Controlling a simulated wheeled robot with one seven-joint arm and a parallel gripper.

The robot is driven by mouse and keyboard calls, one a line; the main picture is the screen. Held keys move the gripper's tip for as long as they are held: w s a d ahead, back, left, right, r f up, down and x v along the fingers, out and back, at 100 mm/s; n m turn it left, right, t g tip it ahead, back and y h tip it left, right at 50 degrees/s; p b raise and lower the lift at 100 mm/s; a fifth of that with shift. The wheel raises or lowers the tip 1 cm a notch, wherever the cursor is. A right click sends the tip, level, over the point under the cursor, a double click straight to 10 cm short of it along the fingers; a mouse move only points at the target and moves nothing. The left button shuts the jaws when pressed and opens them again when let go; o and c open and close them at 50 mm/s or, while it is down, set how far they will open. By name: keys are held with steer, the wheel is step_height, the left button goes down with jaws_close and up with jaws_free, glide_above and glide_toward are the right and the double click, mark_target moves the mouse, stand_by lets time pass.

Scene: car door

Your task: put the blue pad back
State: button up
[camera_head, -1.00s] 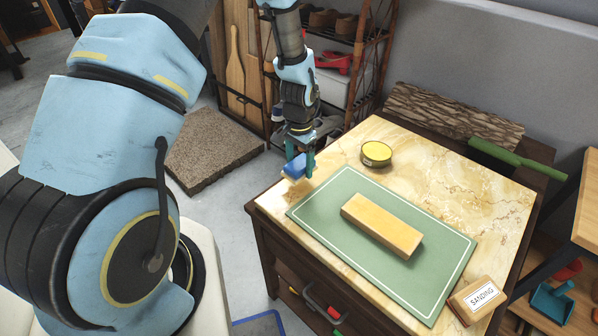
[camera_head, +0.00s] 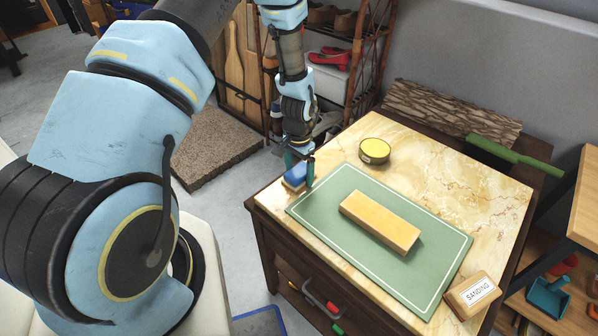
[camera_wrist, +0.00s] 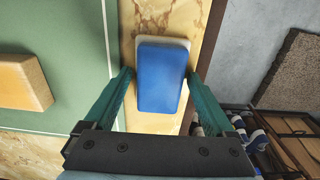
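The blue pad (camera_head: 295,175), a block with a pale lower edge, is at the table's near left corner, just left of the green mat (camera_head: 340,260). It also shows in the wrist view (camera_wrist: 162,78). My gripper (camera_head: 300,172) is around it, with one teal finger on each side; in the wrist view my gripper (camera_wrist: 160,74) appears shut on its long sides. The pad is at or very near the tabletop; contact beneath it is hidden. A yellow wooden block (camera_head: 380,222) lies on the mat.
A round yellow-topped tin (camera_head: 375,151) stands behind the mat. A wooden "SANDING" sign (camera_head: 473,295) is at the front right. A green-handled tool (camera_head: 515,157) lies at the back right. The marble tabletop (camera_head: 455,185) is clear right of the tin.

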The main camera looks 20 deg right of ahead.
mark_target(299, 171)
steer(key=shift+r, duration=0.15)
step_height(299, 171, up, 12)
steer(key=f+b, duration=0.1)
steer(key=b, duration=0.2)
steer(key=a+r+n, duration=0.5)
steer(key=a+r, duration=0.4)
steer(key=a, duration=0.5)
steer(key=s+a+r+n, duration=0.2)
steer(key=s+a+n, duration=0.1)
steer(key=a, duration=0.3)
steer(key=s+a+r+n+t, duration=0.1)
steer(key=s+a+r+n, duration=0.1)
steer(key=a, duration=0.5)
steer(key=shift+s+a+r+n+t, duration=0.3)
steer(key=shift+s+r+n, duration=0.1)
steer(key=shift+s+n, duration=0.25)
steer(key=shift+w, duration=0.15)
